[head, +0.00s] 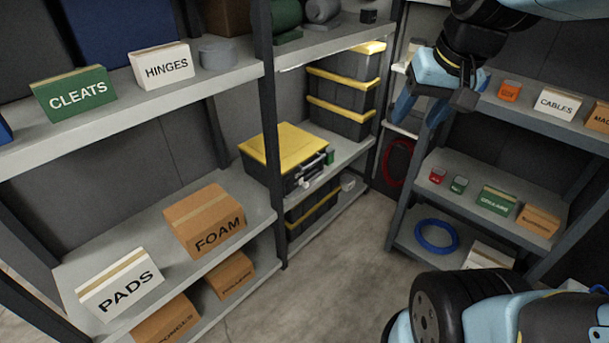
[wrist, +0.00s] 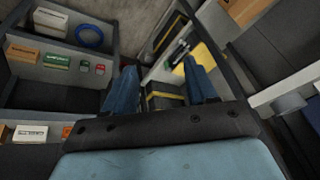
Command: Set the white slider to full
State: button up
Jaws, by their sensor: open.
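I cannot make out a white slider for certain in either view. Small pale parts (head: 307,182) show at the front of a black case with a yellow lid (head: 282,144) on the middle shelf in the head view, too small to tell what they are. My gripper (head: 420,110) is open and empty, raised at the upper right of that case, apart from everything. In the wrist view its two blue fingers (wrist: 160,78) stand apart, with a black box with a yellow band (wrist: 165,97) seen between them, farther off.
Shelves at left hold a CLEATS box (head: 74,94), a FOAM box (head: 205,221) and a PADS box (head: 120,283). Stacked black bins (head: 340,92) stand in the back corner. The right rack holds a blue ring (head: 437,236) and small boxes. Bare floor (head: 320,275) lies between.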

aim_at(308, 186)
jog(key=w+a+f+m+g+y, duration=0.25)
jog(key=w+f, duration=0.25)
jog(key=w, duration=0.3)
jog(key=w+a+f+m+g+y, duration=0.1)
jog(key=w+a+f+y, duration=0.3)
jog(key=w, duration=0.4)
jog(key=w+a+f+m+g+y, duration=0.1)
jog(key=w+a+f+m+y, duration=0.1)
jog(key=w+a+f, duration=0.5)
jog(key=w+d+f+m+t+y, duration=0.25)
jog(key=w+f+m+y, duration=0.3)
jog(key=w+f, duration=0.95)
jog(key=w+d+f+m+t+h, duration=0.15)
jog(key=f+m+t, duration=0.45)
jog(key=f, duration=1)
jog(key=w+d+f+m+t+h, duration=0.1)
jog(key=w+d+f+m+t, duration=0.35)
jog(key=f, duration=1.15)
jog(key=w+a+m, duration=0.1)
jog(key=w+a, duration=0.1)
jog(key=a, duration=0.1)
jog(key=w+a, duration=0.2)
jog(key=a, duration=0.2)
jog(key=w+a+m, duration=0.1)
jog(key=w+a, duration=0.2)
jog(key=a, duration=0.1)
jog(key=shift+a+m, duration=0.25)
jog(key=shift+m, duration=0.1)
jog(key=shift+c, duration=0.5)
grip_shut()
